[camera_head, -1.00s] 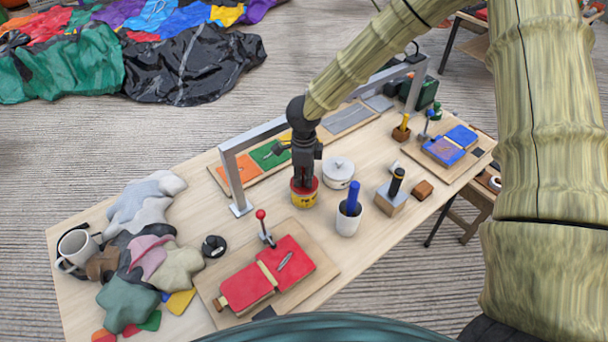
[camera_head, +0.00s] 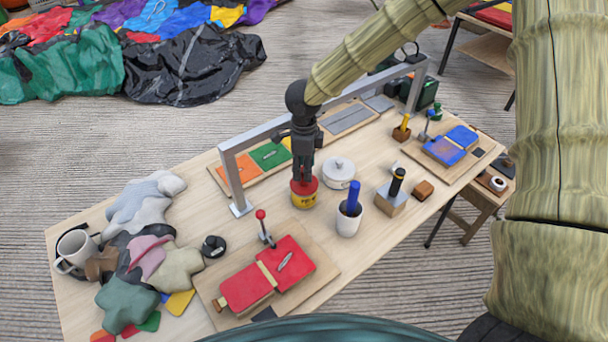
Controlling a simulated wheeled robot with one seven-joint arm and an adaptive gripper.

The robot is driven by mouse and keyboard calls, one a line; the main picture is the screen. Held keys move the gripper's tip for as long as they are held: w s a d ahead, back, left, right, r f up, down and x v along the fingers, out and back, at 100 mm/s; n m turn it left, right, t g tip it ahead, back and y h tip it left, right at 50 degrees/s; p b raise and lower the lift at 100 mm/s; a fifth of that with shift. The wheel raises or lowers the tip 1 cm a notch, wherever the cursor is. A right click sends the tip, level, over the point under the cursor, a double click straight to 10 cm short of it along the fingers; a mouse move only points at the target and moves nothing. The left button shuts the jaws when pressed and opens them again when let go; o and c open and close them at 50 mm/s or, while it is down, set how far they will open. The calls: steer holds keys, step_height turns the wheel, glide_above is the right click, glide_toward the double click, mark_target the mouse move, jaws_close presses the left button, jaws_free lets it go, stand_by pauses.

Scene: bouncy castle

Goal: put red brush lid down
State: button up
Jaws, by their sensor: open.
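A yellow pot (camera_head: 304,200) with a red top (camera_head: 304,185) stands on the wooden table, left of centre on the work surface. The red top is the only red lid that I see at my gripper. My gripper (camera_head: 303,178) points straight down over it, with its fingertips at the red top. The jaws are open; the fingers hide part of the top, and I cannot tell whether they touch it. The top appears to rest on the pot.
A white lidded pot (camera_head: 339,173) and a white cup (camera_head: 349,218) holding a blue stick stand close to the right. A grey metal frame (camera_head: 241,147) spans behind. A board with red pads (camera_head: 268,277) and a red-knobbed lever (camera_head: 261,216) lies in front.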

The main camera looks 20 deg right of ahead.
step_height(320, 180, up, 8)
steer(key=shift+b, duration=0.35)
stand_by(0.4)
